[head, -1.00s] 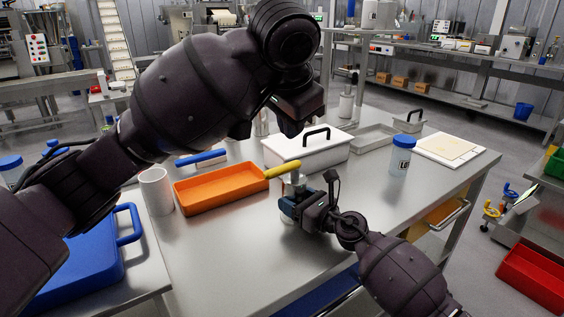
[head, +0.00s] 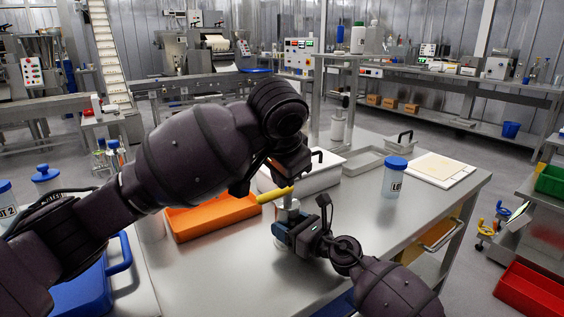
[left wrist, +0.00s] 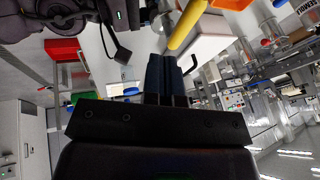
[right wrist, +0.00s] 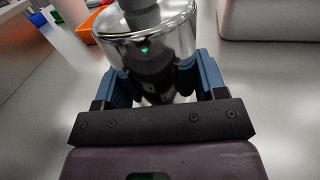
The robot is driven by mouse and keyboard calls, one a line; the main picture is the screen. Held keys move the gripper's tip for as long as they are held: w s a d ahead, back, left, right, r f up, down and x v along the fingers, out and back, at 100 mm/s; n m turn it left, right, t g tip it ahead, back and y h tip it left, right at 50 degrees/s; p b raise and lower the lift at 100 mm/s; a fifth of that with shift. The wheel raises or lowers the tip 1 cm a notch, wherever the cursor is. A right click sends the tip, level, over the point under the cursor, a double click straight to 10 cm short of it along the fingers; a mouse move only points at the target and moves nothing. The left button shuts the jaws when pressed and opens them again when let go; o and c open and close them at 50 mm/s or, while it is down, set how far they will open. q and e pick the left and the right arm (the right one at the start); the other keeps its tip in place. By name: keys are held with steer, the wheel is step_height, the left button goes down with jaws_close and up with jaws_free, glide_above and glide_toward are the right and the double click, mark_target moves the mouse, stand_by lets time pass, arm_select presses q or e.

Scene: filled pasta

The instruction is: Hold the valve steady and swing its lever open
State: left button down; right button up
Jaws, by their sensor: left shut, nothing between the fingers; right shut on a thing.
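The valve is a shiny metal cylinder (right wrist: 150,45) standing upright on the table, with a yellow lever (head: 275,194) on top. In the head view the lever points left, over the orange tray's edge. My right gripper (right wrist: 153,75) is shut around the valve body, one blue finger on each side; in the head view it sits low at the valve (head: 288,214). My left gripper (left wrist: 161,58) is shut and empty. In the left wrist view its fingertips are beside the yellow lever (left wrist: 187,25), with a small apparent gap; I cannot tell whether they touch. In the head view its fingertips are hard to make out.
A blue-capped jar (head: 395,180) and a white board (head: 438,168) are at the right. The front tabletop is mostly clear.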

mark_target(273, 195)
arm_select(q)
steer(key=shift+w+a+f, duration=0.35)
steer(key=shift+w+f, duration=0.3)
steer(key=shift+f, duration=0.15)
steer(key=shift+w+a+f, duration=0.35)
steer(key=shift+w+f, duration=0.3)
steer(key=shift+f, duration=0.15)
steer(key=shift+w+a+f, duration=0.35)
steer(key=shift+w+f, duration=0.3)
steer(key=shift+f, duration=0.15)
steer(key=shift+m, duration=0.3)
steer(key=shift+w+a+m+h, duration=0.1)
steer(key=shift+m+h, duration=0.3)
steer(key=shift+w+a+m+h, duration=0.1)
steer(key=shift+a+m+h, duration=0.2)
steer(key=shift+m, duration=0.4)
